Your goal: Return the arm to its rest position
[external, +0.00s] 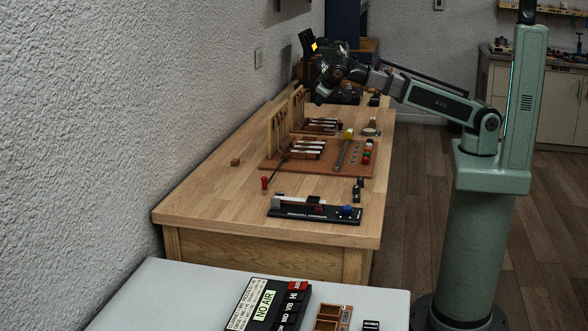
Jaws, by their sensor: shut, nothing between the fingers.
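My arm (438,100) reaches left from its green column over the far part of the wooden workbench (210,200). My gripper (318,98) is at the end of the arm, above the bench's far end. It is small and dark here, shut, with nothing visible in it. A brown board with piano-action parts (270,163) lies on the bench nearer the camera than my gripper. A second, similar assembly (320,126) sits behind it, closer below my gripper. I cannot tell the exact height of my gripper above these parts.
A black keyed device (345,215) lies near the bench's front edge. A red peg-like piece (264,183) and a small brown block (235,162) stand at the left. The textured wall borders the bench. A white table (180,290) with a labelled box (265,305) is in front.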

